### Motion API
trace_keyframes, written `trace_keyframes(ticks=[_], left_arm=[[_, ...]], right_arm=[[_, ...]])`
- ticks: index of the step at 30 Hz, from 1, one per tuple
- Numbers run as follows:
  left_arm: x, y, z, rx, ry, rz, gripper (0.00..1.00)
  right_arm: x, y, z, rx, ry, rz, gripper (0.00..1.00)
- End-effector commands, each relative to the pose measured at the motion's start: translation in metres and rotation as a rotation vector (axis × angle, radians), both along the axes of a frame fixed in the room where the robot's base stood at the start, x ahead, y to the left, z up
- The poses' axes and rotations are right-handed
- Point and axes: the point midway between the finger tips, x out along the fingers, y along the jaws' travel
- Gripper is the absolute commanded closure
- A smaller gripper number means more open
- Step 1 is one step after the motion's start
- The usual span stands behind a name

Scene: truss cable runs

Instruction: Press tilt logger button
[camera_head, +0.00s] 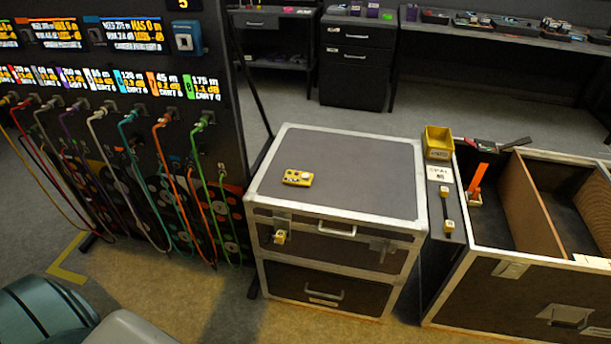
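A small yellow device (298,178) with a light round spot and darker marks lies flat on the grey top of the closed flight case (345,150), left of its middle. It looks like the tilt logger, but its lettering is too small to read. Which mark is its button I cannot tell for certain. Nothing touches it from above. Neither of my grippers shows in the head view.
A panel (228,90) with screens and several hanging coloured cables (170,150) stands left. An open divided case (532,200) stands right, beside a yellow bin (438,142). Benches and a drawer cabinet (357,60) line the back. The case top around the device is clear.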

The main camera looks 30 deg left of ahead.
Motion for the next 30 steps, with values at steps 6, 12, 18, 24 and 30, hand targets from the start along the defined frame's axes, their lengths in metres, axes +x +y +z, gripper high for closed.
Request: trace_keyframes(ticks=[6, 12, 18, 24, 30], left_arm=[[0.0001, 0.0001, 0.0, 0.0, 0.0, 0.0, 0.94], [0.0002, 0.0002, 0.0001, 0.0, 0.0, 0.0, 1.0], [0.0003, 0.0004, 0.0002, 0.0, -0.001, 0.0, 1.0], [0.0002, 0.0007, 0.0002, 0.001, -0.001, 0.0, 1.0], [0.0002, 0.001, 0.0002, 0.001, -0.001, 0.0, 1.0]], right_arm=[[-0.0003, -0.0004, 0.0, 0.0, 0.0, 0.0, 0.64], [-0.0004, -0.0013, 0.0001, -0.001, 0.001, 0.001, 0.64], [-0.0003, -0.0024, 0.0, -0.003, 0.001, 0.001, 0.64], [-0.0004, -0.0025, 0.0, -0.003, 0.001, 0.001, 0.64], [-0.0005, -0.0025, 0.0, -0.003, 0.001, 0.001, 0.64]])
